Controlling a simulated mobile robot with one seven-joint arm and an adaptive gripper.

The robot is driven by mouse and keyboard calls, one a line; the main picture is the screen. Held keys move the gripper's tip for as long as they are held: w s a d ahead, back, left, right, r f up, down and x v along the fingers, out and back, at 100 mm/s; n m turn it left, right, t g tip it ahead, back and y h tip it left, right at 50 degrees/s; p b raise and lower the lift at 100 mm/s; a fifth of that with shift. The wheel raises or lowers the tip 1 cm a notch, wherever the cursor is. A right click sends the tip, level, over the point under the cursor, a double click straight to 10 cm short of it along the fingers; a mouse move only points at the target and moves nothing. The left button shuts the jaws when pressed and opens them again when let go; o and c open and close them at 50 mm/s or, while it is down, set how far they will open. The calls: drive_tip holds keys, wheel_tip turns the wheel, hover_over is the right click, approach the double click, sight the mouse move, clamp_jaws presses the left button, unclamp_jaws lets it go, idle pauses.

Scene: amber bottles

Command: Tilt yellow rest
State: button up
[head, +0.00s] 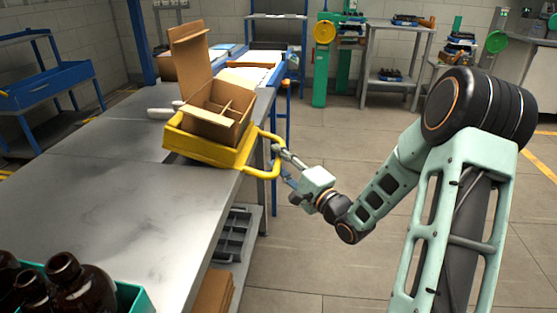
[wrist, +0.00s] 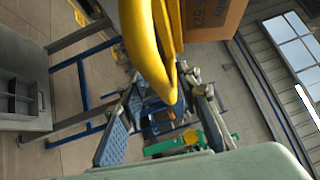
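The yellow rest (head: 205,151) sits at the right edge of the grey table and carries an open cardboard box (head: 222,105) with dividers inside. Its yellow loop handle (head: 277,165) sticks out past the table edge towards my gripper (head: 280,158). In the wrist view the handle (wrist: 145,45) comes down from the top, and its end lies between the two spread fingers of my gripper (wrist: 168,112). The fingers look apart from the handle, though contact is hard to judge. Part of the box (wrist: 212,18) shows beside the handle. I cannot tell how far the rest leans.
Dark amber bottles (head: 80,285) stand in a teal crate (head: 133,297) at the near left. The metal tabletop (head: 95,195) between is clear. A shelf with a grey tray (head: 236,235) lies under the table's right edge. The floor (head: 310,250) beside the table is open.

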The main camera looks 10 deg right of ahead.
drive_tip(key=shift+s+d, duration=0.1)
drive_tip(key=v, duration=1.1)
drive_tip(key=shift+s, duration=0.35)
drive_tip(key=shift+d, duration=0.15)
